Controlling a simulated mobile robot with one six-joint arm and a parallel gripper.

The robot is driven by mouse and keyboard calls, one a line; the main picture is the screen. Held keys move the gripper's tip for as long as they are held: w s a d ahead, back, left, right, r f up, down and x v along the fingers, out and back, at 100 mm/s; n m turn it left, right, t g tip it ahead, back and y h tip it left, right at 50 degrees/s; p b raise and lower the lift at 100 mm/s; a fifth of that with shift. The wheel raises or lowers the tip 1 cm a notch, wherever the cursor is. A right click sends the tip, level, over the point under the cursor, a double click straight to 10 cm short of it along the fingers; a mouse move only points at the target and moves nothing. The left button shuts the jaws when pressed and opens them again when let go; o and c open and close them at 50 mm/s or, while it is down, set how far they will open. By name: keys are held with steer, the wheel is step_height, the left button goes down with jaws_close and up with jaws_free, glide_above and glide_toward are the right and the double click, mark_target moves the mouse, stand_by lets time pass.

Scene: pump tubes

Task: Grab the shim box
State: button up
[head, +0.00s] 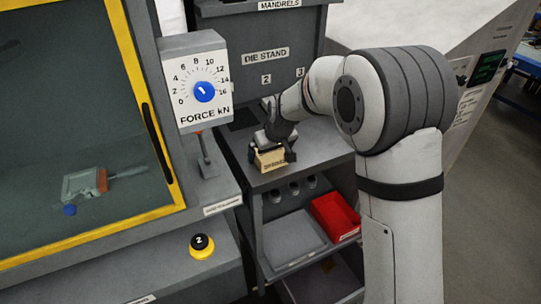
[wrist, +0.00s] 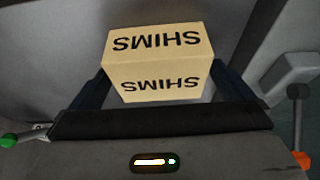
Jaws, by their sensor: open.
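The shim box is a small tan block (head: 268,161) on the front part of the grey die stand shelf (head: 325,142). In the wrist view the box (wrist: 158,48) shows SHIMS, upside down, on two faces. My gripper (head: 274,150) is at the box from above, its dark fingers apart. In the wrist view the fingers of my gripper (wrist: 160,84) stand on the left and right sides of the box. Whether they touch it I cannot tell. The box's lower part is hidden in the wrist view.
A press with a yellow-framed window (head: 80,130) and a FORCE kN dial box (head: 198,85) stands left of the shelf. A lever (head: 205,160) rises close to the box's left. Below are a grey tray (head: 292,240) and a red bin (head: 336,215).

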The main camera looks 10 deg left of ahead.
steer(key=shift+w+a+f, duration=0.1)
steer(key=shift+f, duration=0.2)
steer(key=shift+c, duration=0.2)
steer(key=c, duration=1)
